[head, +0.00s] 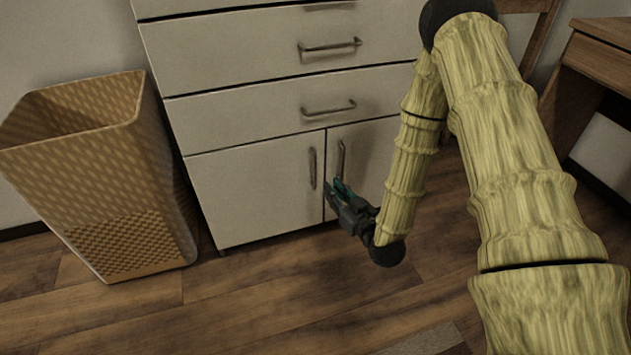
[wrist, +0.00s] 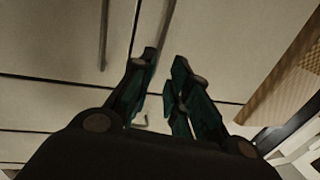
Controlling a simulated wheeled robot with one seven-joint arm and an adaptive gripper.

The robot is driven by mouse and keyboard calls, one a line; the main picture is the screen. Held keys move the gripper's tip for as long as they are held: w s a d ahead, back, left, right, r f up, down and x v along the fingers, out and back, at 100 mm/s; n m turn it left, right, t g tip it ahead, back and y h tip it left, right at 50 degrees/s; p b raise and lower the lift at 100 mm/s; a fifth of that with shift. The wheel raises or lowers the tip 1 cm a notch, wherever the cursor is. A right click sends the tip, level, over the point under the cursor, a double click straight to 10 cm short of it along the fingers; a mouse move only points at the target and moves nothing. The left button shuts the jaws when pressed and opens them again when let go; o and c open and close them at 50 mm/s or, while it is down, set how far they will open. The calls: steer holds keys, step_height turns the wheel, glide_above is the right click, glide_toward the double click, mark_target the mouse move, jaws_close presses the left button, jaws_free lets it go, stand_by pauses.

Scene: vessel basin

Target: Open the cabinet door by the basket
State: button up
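The white cabinet's left door (head: 255,188) is the one beside the basket, and it is closed. Its dark vertical bar handle (head: 312,168) is near the seam with the right door. My gripper (head: 334,185) is in front of the lower doors, near the lower ends of both handles. In the wrist view my gripper (wrist: 165,60) is open, with its teal-and-black fingers apart. The basket-side handle (wrist: 168,18) runs down toward the gap between the fingertips there. I cannot tell whether it lies between them or beyond them.
The tall woven basket (head: 75,165) stands left of the cabinet and shows at the right of the wrist view (wrist: 285,85). The right door's handle (head: 341,160) is close by. Closed drawers (head: 280,45) are above. Wooden floor (head: 260,300) is clear in front. A wooden desk (head: 600,55) is far right.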

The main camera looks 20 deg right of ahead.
steer(key=b, duration=0.5)
glide_above(315, 186)
steer(key=shift+w+d, duration=0.15)
steer(key=shift+w, duration=0.1)
steer(key=shift+c, duration=0.3)
jaws_close()
